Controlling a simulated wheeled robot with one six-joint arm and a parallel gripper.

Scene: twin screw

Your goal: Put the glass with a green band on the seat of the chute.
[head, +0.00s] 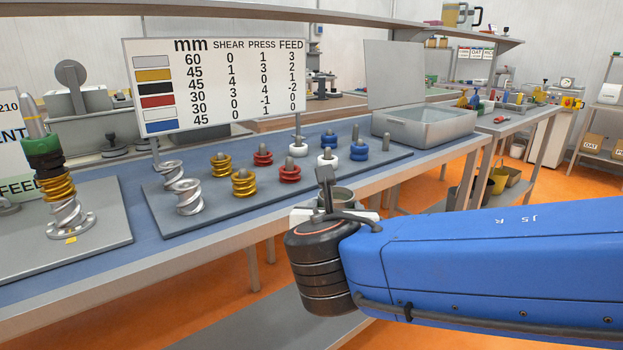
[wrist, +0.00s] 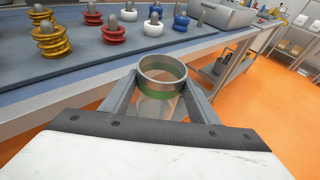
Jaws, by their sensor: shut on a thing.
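The glass with a green band (wrist: 160,93) is a clear, open-topped cylinder and shows in the wrist view between the two grey fingers. My gripper (wrist: 161,86) is shut on its sides and holds it roughly upright, in front of the blue bench's edge. In the head view the rim of the glass (head: 343,193) shows just beyond my arm, and my gripper (head: 338,208) is mostly hidden behind the dark wrist. I cannot make out a chute seat in either view.
A grey peg plate (head: 220,222) with silver, yellow, red, white and blue screw pieces lies on the blue bench (head: 110,280). A stacked screw shaft (head: 58,190) stands at left, a chart board (head: 215,80) behind. A grey open bin (head: 425,122) sits at the bench's far right.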

